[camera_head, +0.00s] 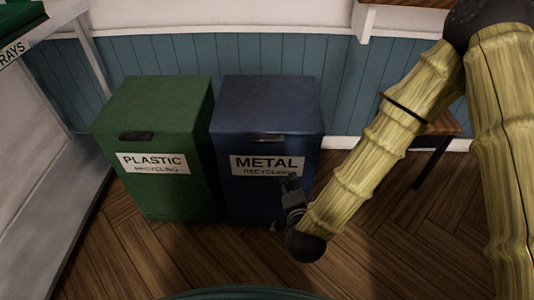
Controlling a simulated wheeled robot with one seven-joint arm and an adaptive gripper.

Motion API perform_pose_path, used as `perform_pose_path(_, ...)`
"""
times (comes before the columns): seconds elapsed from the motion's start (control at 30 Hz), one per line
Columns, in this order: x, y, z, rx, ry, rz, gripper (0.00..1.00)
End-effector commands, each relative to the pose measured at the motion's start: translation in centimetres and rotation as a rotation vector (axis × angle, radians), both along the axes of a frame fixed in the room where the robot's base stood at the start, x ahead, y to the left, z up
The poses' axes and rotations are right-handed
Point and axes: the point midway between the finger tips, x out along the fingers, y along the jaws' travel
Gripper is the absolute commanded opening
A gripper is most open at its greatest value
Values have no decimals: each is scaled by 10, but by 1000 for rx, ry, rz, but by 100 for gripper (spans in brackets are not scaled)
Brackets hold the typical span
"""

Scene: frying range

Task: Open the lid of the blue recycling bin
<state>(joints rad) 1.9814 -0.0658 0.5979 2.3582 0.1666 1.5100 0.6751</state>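The blue recycling bin (228,185) stands near the wall, with a white label reading "METAL RECYCLING". Its lid (268,103) is closed, and a dark handle (267,138) sits at the lid's front edge. My gripper (284,202) is in front of the bin's front face, below the handle and over the lower right of the label. The gripper is small and dark against the blue, so I cannot tell whether its fingers are open or shut, or whether it touches the bin.
A green bin (155,103) labelled "PLASTIC RECYCLING" stands close on the left, its lid closed. A metal shelf unit (60,165) is at the left. A wooden stool or small table (440,126) is at the right behind my arm. Wooden floor (190,262) in front is clear.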

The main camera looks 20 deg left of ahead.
Motion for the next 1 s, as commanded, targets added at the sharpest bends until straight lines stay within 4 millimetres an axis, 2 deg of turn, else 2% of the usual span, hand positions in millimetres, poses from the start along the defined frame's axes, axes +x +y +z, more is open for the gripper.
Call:
perform_pose_path(0.03,4,11,-7,44,-29,-15,38)
perform_pose_path(0.2,11,41,11,209,-123,-74,38)
perform_pose_path(0.4,13,67,34,380,-208,-126,38)
perform_pose_path(0.6,11,78,50,475,-251,-151,38)
perform_pose_path(0.77,14,82,54,496,-261,-157,38)
perform_pose_path(1.0,44,90,53,496,-263,-158,38)
